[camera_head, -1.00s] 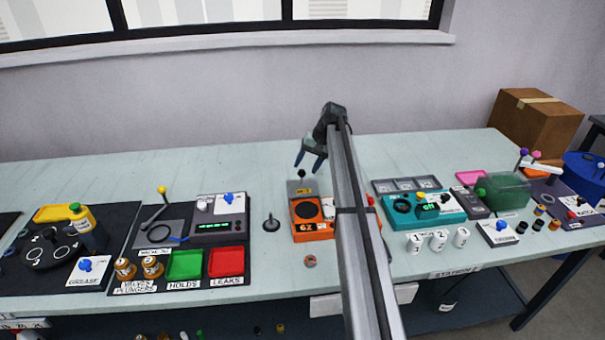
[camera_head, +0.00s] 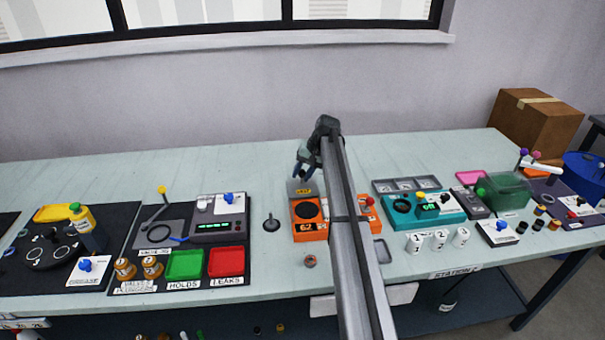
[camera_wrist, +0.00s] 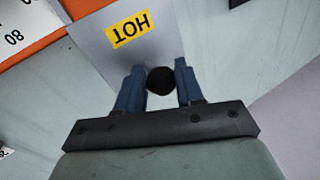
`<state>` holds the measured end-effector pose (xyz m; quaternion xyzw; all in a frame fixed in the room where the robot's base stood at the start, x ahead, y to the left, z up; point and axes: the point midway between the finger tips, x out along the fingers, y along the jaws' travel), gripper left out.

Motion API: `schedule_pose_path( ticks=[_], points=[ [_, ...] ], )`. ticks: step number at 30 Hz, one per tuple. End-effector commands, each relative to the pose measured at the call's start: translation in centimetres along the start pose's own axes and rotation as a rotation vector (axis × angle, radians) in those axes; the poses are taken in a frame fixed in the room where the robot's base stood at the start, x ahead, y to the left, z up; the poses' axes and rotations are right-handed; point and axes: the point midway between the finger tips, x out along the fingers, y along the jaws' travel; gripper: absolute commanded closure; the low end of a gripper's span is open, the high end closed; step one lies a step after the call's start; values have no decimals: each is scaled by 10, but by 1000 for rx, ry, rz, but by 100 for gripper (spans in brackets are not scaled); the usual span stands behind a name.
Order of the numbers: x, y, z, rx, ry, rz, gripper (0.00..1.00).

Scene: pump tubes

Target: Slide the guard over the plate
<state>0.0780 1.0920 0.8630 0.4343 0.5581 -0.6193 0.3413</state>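The guard (camera_head: 297,187) is a grey panel with a yellow HOT label and a black knob, at the back of an orange unit (camera_head: 310,232). The dark round plate (camera_head: 307,210) lies uncovered on the orange unit, in front of the guard. In the wrist view the guard (camera_wrist: 95,45) lies below my gripper, and its black knob (camera_wrist: 160,80) sits between the blue fingers. My gripper (camera_head: 302,173) is over the back of the guard. Its fingers (camera_wrist: 160,72) appear to touch the knob on both sides. My arm hides part of the unit's right side.
A dark stand with a pin (camera_head: 271,223) is left of the orange unit, and a small round reddish part (camera_head: 310,261) lies in front. A teal device (camera_head: 425,208) stands to the right. The table behind the guard is clear.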

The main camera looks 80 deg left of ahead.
Motion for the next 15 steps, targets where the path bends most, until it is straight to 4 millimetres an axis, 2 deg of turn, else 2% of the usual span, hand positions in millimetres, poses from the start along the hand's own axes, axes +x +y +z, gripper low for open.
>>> schedule_pose_path(
  ticks=[2,11,15],
  points=[
    [0,0,0,0,0,0,71],
    [0,0,0,0,0,-1,100],
    [0,0,0,0,0,-1,100]
  ],
)
